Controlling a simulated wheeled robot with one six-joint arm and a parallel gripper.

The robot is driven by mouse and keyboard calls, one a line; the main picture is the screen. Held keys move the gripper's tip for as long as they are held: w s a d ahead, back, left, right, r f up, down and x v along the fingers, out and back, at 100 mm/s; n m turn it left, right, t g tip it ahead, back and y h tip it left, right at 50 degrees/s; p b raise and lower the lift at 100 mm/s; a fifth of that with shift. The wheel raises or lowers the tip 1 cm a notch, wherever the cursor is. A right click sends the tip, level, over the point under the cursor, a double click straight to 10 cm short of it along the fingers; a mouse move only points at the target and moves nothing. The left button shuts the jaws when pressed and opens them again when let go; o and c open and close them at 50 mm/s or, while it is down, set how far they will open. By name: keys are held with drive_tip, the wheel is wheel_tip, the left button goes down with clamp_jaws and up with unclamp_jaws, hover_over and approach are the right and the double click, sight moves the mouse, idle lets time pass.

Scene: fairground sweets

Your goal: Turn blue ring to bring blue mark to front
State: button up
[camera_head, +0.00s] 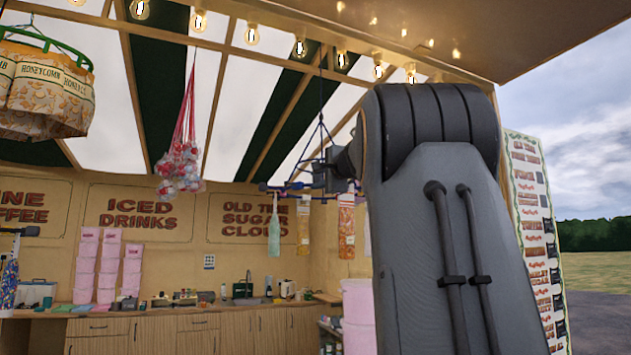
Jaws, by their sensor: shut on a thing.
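The blue ring (280,187) hangs from the roof on thin dark lines and shows nearly edge-on in the head view. My gripper (322,184) is at the ring, partly hidden by my own arm, and is shut on the blue ring. The fingertips are too small to make out clearly. My arm hides the right part of the ring. I cannot make out a blue mark.
A green ring (45,40) with honeycomb bags hangs at upper left. A red net of balls (180,165) hangs left of the blue ring. A wooden counter (190,325) with pink tubs (107,265) runs along the back. A menu board (535,235) stands at right.

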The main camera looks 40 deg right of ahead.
drive_tip(key=shift+s+d+b, duration=0.2)
drive_tip(key=shift+s+d, duration=0.35)
drive_tip(key=shift+d, duration=0.25)
drive_tip(key=shift+s+d+b, duration=0.15)
drive_tip(key=shift+s+d, duration=0.35)
drive_tip(key=shift+d, duration=0.25)
drive_tip(key=shift+s+d+b, duration=0.2)
drive_tip(key=shift+s+d, duration=0.35)
drive_tip(key=shift+d, duration=0.4)
